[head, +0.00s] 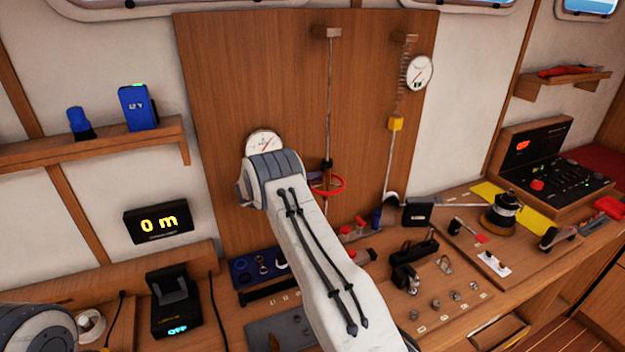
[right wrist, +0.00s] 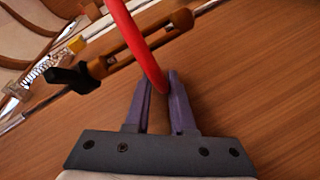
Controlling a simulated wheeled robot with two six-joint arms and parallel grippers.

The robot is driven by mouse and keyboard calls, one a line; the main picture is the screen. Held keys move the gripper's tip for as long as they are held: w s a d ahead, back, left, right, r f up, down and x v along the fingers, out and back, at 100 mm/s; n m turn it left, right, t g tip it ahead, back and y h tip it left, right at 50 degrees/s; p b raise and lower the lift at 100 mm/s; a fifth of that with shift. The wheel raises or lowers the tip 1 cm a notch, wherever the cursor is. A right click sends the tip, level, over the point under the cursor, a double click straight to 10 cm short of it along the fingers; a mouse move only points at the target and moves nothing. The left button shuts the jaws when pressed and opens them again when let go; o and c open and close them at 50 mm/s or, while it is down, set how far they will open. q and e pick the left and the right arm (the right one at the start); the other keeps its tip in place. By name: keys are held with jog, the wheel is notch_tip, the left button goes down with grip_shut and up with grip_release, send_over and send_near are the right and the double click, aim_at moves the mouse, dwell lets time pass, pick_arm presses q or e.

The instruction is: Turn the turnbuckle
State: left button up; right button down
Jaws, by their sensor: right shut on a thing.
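The turnbuckle (right wrist: 112,62) is a brown open-framed body with a dark end, on a thin line. In the head view it hangs upright on a line against the wooden panel, with a red ring handle (head: 330,191) around its lower part. My right gripper (right wrist: 159,85) has its two purple fingers shut on the red ring (right wrist: 128,25), beside the turnbuckle body. In the head view my right arm hides most of that gripper. My left gripper is not in view.
A second line with a spring, a yellow block (head: 396,124) and a round gauge (head: 419,71) hangs to the right. Another gauge (head: 263,143) sits left of the ring. The bench below holds a winch (head: 501,214) and several small fittings.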

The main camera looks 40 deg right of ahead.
jog(key=shift+f, duration=0.4)
jog(key=c, duration=0.9)
grip_release()
jog(key=shift+r, duration=0.15)
